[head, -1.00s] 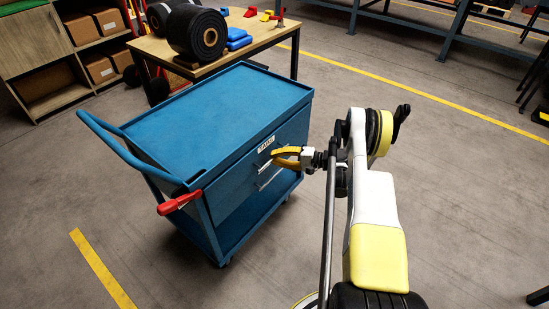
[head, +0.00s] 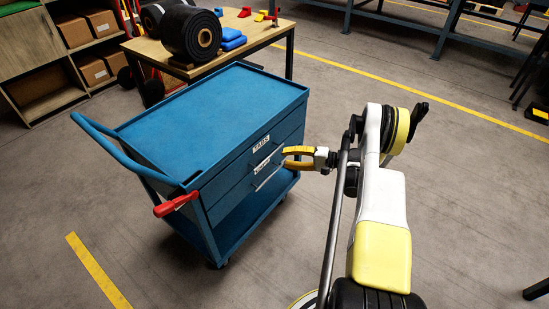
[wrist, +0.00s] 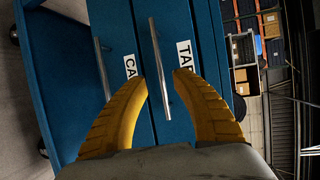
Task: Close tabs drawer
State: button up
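The tabs drawer (head: 236,168) is the upper drawer of a blue trolley, with a white TABS label (head: 261,143). Its front looks about flush with the drawer below; a small gap cannot be ruled out. My gripper (head: 284,158) is open, just right of the drawer front and apart from it in the head view. In the wrist view, its yellow fingers (wrist: 156,82) frame the tabs drawer's metal handle (wrist: 159,68), with nothing gripped. The TABS label (wrist: 185,55) is partly covered by a finger.
A lower drawer with its own handle (wrist: 102,70) and a partly hidden label (wrist: 131,66) sits below. The blue trolley (head: 215,115) has a red lever (head: 176,203) at its near corner. A table (head: 262,35) with a black roll stands behind.

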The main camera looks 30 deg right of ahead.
jog(key=v, duration=0.5)
jog(key=shift+s+d, duration=0.1)
dwell(0.3)
jog(key=w+a+r+n+g+h, duration=0.1)
jog(key=w+a+r, duration=0.2)
jog(key=r, duration=0.2)
jog(key=w+a+r+g+h, duration=0.1)
jog(key=w+a+r+g, duration=0.1)
jog(key=w+a+r, duration=0.3)
jog(key=s+a+r+n+g+h, duration=0.2)
jog(key=s+a+r, duration=0.2)
jog(key=a+r, duration=0.7)
jog(key=s+a+r+n+h, duration=0.3)
jog(key=s+a+r, duration=0.45)
jog(key=s, duration=0.25)
jog(key=s+a+n+h, duration=0.3)
jog(key=s+a+n, duration=0.1)
jog(key=s, duration=1)
jog(key=shift+s+r+h, duration=0.25)
jog(key=shift+r+h, duration=0.05)
jog(key=shift+h, duration=0.1)
